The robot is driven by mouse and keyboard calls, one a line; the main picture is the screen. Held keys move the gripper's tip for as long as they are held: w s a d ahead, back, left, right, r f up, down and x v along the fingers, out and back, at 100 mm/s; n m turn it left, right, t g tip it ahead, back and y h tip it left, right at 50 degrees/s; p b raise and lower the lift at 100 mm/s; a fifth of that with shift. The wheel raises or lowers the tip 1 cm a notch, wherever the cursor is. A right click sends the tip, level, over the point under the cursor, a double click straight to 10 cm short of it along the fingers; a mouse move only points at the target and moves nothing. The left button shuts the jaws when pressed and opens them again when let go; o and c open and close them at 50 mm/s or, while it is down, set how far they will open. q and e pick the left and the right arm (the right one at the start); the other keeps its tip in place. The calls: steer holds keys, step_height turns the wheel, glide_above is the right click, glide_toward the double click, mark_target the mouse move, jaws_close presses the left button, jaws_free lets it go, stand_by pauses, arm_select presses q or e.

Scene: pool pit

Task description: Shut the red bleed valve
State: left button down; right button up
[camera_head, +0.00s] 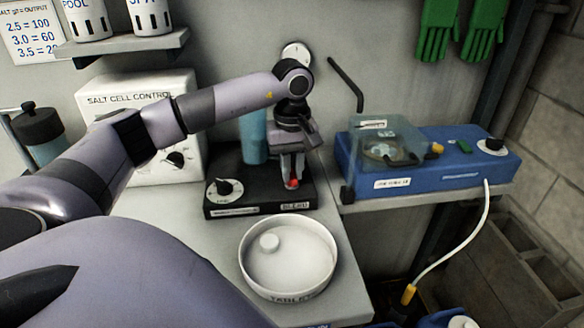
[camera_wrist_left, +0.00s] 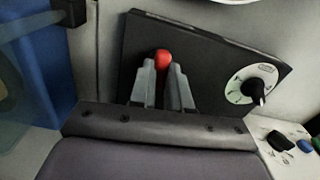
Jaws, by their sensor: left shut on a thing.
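The red bleed valve (camera_head: 293,183) is a small red handle on the right part of a black box (camera_head: 262,209), above a label reading BLEED. In the left wrist view the red handle (camera_wrist_left: 163,60) shows between the fingertips. My left gripper (camera_head: 292,178) reaches down onto it from above. Its two grey fingers are closed on the red handle, and they hide part of it. The wrist view shows the same fingers (camera_wrist_left: 162,78) on both sides of the handle. My right gripper is in neither view.
A black knob on a white dial (camera_head: 223,188) is left of the valve. A blue cylinder (camera_head: 253,137) stands behind. A white TABLETS bowl (camera_head: 288,257) sits in front. A blue unit (camera_head: 455,160) with a clear cover is to the right. The SALT CELL CONTROL box (camera_head: 140,95) is behind left.

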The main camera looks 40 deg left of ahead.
arm_select(q)
steer(key=shift+r+m, duration=0.1)
steer(key=shift+m, duration=0.6)
steer(key=c, duration=1.1)
jaws_free()
steer(key=shift+r, duration=3.55)
